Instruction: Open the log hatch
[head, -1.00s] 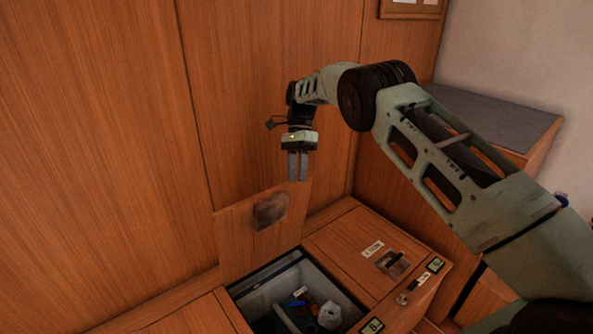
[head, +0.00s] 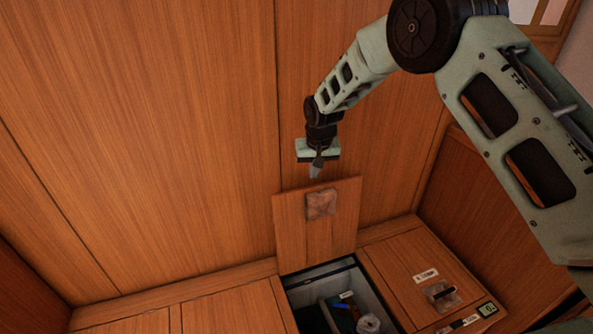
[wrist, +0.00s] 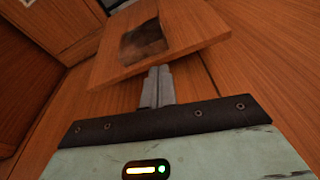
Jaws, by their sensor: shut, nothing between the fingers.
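The hatch lid (head: 290,232) is a square wooden panel that stands raised, close to upright, against the wall behind its opening, with a brownish recessed plate (head: 320,204) on its face. In the wrist view the lid (wrist: 108,68) fills the upper middle. Below it the open compartment (head: 290,287) has grey walls and holds several loose items. My gripper (head: 316,172) is shut and empty, just above the lid's top edge; I cannot tell whether the fingertips touch it. The closed fingers (wrist: 158,85) point at the lid in the wrist view.
A closed labelled hatch (head: 395,255) with a recessed latch (head: 441,296) lies right of the opening. Plain wooden lids (head: 215,305) lie to the left. The wood-panelled wall (head: 160,130) rises close behind my gripper.

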